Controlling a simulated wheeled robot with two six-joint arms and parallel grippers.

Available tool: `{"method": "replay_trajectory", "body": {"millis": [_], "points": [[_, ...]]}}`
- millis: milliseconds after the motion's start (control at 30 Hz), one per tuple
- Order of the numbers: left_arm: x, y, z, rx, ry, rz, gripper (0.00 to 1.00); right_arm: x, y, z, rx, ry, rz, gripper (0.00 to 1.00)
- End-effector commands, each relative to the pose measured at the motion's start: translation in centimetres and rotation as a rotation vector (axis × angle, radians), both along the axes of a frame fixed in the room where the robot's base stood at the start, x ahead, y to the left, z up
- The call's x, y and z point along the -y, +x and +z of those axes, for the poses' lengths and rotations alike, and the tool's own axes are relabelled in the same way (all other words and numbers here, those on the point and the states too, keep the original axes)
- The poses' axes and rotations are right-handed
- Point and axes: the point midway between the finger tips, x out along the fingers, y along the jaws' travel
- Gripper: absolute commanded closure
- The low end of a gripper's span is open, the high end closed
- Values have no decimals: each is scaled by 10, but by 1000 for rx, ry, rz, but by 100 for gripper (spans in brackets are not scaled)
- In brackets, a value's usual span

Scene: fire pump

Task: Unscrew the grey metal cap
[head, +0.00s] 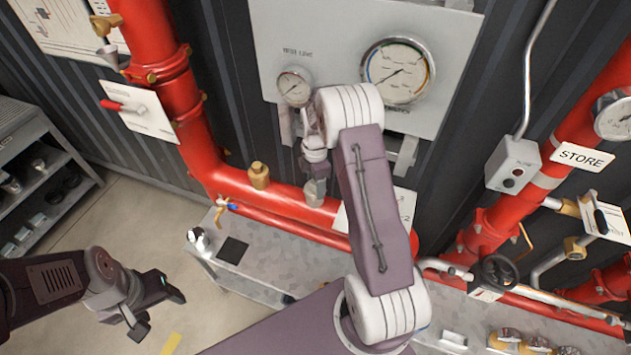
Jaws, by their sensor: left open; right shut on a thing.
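The grey metal cap (321,196) sits on top of the horizontal red pipe (283,194), below the gauge panel. My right gripper (318,181) reaches down onto it from above and is shut on it. The fingers and wrist hide the cap's upper part. My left gripper (162,309) is open and empty, low at the left over the floor, well away from the cap.
A brass fitting (259,176) stands on the pipe left of the cap. The gauge panel (333,60) is close behind my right arm. A metal bench (262,254) runs below the pipe, and a grey shelf (45,180) stands at the left.

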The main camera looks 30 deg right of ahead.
Motion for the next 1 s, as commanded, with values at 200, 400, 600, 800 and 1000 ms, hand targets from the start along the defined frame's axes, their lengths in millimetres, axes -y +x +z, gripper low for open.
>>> {"method": "replay_trajectory", "body": {"millis": [200, 400, 600, 800, 1000], "points": [[0, 0, 1, 0, 0, 0, 38, 0, 0, 0, 0, 0, 80, 90], [0, 0, 4, 0, 0, 0, 38, 0, 0, 1, -1, 0, 161, 90], [0, 0, 11, 0, 0, 0, 38, 0, 1, 1, -2, 1, 542, 90], [0, 0, 11, 0, 0, 0, 38, 0, 1, -1, -1, 0, 629, 90], [0, 0, 13, 0, 0, 0, 38, 0, 1, 0, -1, 1, 680, 90]]}}
